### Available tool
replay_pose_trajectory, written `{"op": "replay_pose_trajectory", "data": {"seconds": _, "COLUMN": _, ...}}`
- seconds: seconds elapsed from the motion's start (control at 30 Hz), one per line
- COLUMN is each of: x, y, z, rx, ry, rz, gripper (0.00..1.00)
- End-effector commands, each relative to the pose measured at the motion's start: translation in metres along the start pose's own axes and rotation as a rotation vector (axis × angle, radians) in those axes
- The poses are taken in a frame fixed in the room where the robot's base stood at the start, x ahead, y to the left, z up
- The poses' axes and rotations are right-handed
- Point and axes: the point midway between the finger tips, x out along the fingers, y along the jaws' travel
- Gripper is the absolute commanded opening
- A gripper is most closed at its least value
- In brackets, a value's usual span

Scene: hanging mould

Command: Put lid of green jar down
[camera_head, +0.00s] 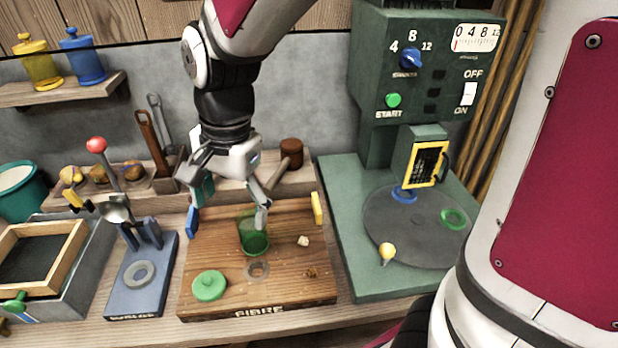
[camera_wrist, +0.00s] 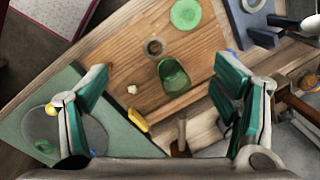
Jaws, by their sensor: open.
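The green lid (camera_head: 209,285) lies flat on the wooden board (camera_head: 325,283), near its front left, with its knob up. It also shows at the top of the wrist view (camera_wrist: 185,14). The green jar (camera_head: 254,236) is see-through and stands upright without a lid on the board, behind and to the right of the lid. In the wrist view the jar (camera_wrist: 173,76) shows its open mouth. My gripper (camera_head: 228,214) is open and empty above the board, its fingers spread wide to either side of the jar. I cannot tell how far above the jar it is.
A metal ring (camera_head: 257,270), a pale lump (camera_head: 303,241) and a yellow piece (camera_head: 317,208) are on the board. A blue press (camera_head: 150,275) stands left. A green machine with a round plate (camera_head: 400,240) stands right. A mallet (camera_head: 291,152) is behind.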

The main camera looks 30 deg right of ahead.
Motion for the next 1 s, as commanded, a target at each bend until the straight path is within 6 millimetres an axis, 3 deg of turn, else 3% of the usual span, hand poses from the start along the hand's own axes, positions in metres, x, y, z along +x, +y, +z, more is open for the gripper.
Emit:
{"op": "replay_pose_trajectory", "data": {"seconds": 0.03, "x": -0.018, "y": 0.017, "z": -0.003, "rx": -0.068, "ry": 0.008, "rz": -0.025, "gripper": 0.81}}
{"op": "replay_pose_trajectory", "data": {"seconds": 0.2, "x": -0.059, "y": 0.072, "z": -0.004, "rx": -0.339, "ry": 0.058, "rz": -0.062, "gripper": 0.81}}
{"op": "replay_pose_trajectory", "data": {"seconds": 0.33, "x": -0.079, "y": 0.116, "z": 0.000, "rx": -0.541, "ry": 0.118, "rz": -0.066, "gripper": 0.81}}
{"op": "replay_pose_trajectory", "data": {"seconds": 0.5, "x": -0.091, "y": 0.163, "z": 0.009, "rx": -0.762, "ry": 0.194, "rz": -0.037, "gripper": 0.81}}
{"op": "replay_pose_trajectory", "data": {"seconds": 0.7, "x": -0.093, "y": 0.189, "z": 0.016, "rx": -0.896, "ry": 0.240, "rz": -0.001, "gripper": 0.81}}
{"op": "replay_pose_trajectory", "data": {"seconds": 1.0, "x": -0.093, "y": 0.192, "z": 0.017, "rx": -0.916, "ry": 0.243, "rz": 0.006, "gripper": 0.81}}
